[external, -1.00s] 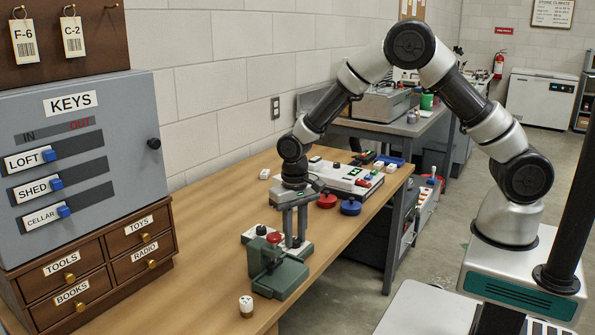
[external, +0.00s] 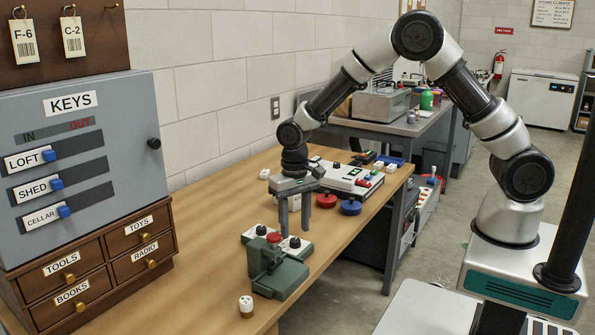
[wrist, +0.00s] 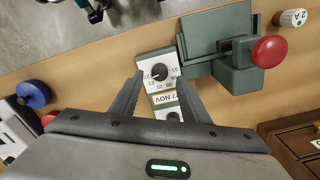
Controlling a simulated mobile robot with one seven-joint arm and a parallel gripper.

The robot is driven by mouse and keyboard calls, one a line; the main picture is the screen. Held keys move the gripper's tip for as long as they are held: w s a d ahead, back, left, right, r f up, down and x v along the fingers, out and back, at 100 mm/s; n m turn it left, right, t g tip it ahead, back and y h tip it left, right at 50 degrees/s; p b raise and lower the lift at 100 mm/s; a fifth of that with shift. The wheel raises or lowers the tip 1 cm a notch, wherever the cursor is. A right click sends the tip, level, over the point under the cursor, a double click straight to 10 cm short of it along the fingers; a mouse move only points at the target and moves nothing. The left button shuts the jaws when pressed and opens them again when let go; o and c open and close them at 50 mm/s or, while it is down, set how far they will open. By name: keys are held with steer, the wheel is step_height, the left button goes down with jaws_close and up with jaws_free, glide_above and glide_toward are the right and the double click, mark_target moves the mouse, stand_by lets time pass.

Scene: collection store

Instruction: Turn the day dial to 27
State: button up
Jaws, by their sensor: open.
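The green date stamp (external: 275,275) stands on the wooden bench, with a red knob (wrist: 269,51). It carries two white dial plates with black pointer knobs. One dial (wrist: 158,73) lies at my fingertips in the wrist view, with small numbers around its knob. The other dial (wrist: 173,116) is nearer my palm. A yellow label between them reads "27 NOV", its left edge partly covered. I cannot tell the exact pointer readings. My gripper (external: 294,234) is open and empty above the stamp, its fingers (wrist: 159,80) on either side of the first dial, seemingly clear of it.
Behind my gripper are a white control box (external: 340,175) and red and blue round knobs (external: 350,207). The key cabinet (external: 80,150) and drawers (external: 85,265) stand left. The bench between is clear.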

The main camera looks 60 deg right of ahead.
step_height(320, 180, up, 14)
steer(key=p, duration=0.1)
steer(key=shift+p, duration=0.3)
step_height(320, 180, up, 18)
steer(key=f+n+t+p, duration=0.1)
steer(key=n+t+p, duration=0.1)
steer(key=p, duration=0.4)
glide_above(296, 239)
steer(key=s+d, duration=0.7)
steer(key=s, duration=0.2)
steer(key=s+d+r+n+t+p, duration=0.1)
steer(key=s+d+r+p, duration=0.1)
steer(key=s+r, duration=0.2)
steer(key=s+d+r+n+t+p, duration=0.1)
steer(key=s+d+r+t+p, duration=0.1)
steer(key=s, duration=0.9)
step_height(296, 239, up, 2)
steer(key=shift+s+d+r+n+t+p, duration=0.15)
steer(key=shift+s+d+n+t+p, duration=0.2)
steer(key=shift+d+p, duration=0.4)
